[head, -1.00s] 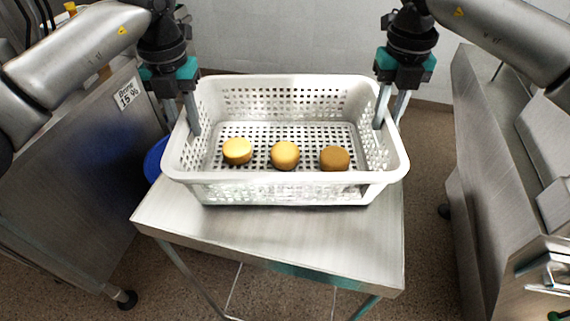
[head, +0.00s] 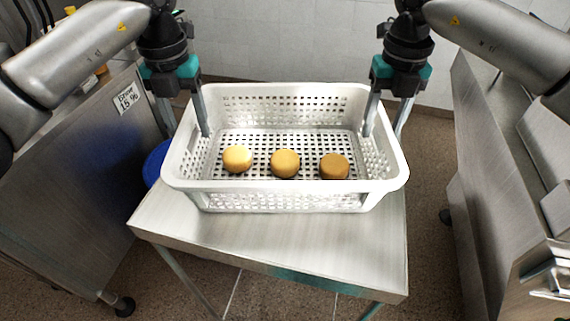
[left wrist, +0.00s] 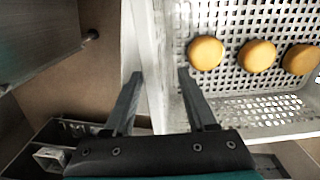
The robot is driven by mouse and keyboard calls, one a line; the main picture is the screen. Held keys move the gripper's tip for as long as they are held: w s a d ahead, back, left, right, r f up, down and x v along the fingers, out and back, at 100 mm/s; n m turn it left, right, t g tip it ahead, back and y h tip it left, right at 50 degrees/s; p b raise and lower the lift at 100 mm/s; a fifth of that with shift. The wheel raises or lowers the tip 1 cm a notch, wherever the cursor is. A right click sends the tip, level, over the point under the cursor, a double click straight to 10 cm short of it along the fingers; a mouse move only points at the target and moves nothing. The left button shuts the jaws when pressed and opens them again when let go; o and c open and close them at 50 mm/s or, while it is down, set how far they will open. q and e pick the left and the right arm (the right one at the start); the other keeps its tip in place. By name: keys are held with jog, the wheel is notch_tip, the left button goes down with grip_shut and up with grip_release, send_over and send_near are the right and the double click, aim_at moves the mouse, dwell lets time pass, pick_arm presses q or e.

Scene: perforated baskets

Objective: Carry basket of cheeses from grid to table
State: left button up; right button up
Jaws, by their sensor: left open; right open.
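The white perforated basket (head: 290,202) stands on a steel table (head: 270,240) in the head view. Three round cheeses lie on its floor: a pale yellow one (head: 237,158), a golden one (head: 285,163) and a browner one (head: 334,166). My left gripper (head: 190,135) is open at the basket's left end, one finger inside the wall and one outside. In the left wrist view its open fingers (left wrist: 160,95) straddle the rim, with a gap. My right gripper (head: 383,135) is open at the right end, one finger inside; the outer finger is partly hidden behind the rim.
A steel cabinet (head: 80,180) with a label stands at the left, and a blue round object (head: 156,163) sits beside the table. Steel equipment (head: 500,190) stands at the right. A tiled wall (head: 290,45) is behind. The table's front strip is bare.

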pick_arm(q)
notch_tip(320, 180, up, 10)
jog(key=shift+r, duration=0.2)
pick_arm(e)
notch_tip(320, 180, up, 12)
dwell(0.5)
dwell(0.4)
